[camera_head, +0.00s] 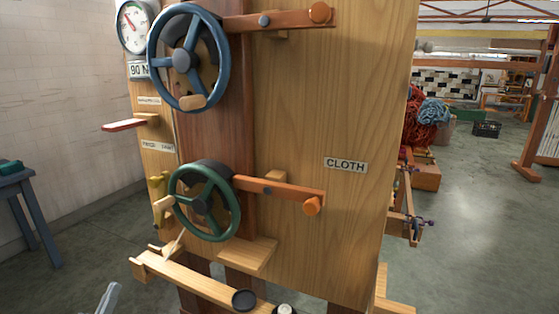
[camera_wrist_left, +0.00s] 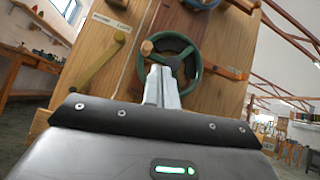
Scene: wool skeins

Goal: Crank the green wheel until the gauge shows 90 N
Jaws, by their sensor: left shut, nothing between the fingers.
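The green wheel (camera_head: 233,212) is mounted low on the wooden panel, with a pale wooden crank knob (camera_head: 164,203) at its left. In the left wrist view the wheel (camera_wrist_left: 196,68) and its knob (camera_wrist_left: 147,47) lie just beyond my fingers. My left gripper (camera_head: 113,289) shows only as a grey piece at the bottom left of the head view, well below the wheel. Its fingers (camera_wrist_left: 162,76) are shut and empty, apart from the knob. The gauge (camera_head: 133,24) is at the top left, partly cut off; its red needle points up-left, its reading too small to tell. My right gripper is out of view.
A blue wheel (camera_head: 216,64) sits above the green one. An orange-ended lever (camera_head: 280,190) extends right of the green wheel, and a red-tipped lever (camera_head: 125,125) sticks out left. A wooden ledge (camera_head: 190,282) runs below.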

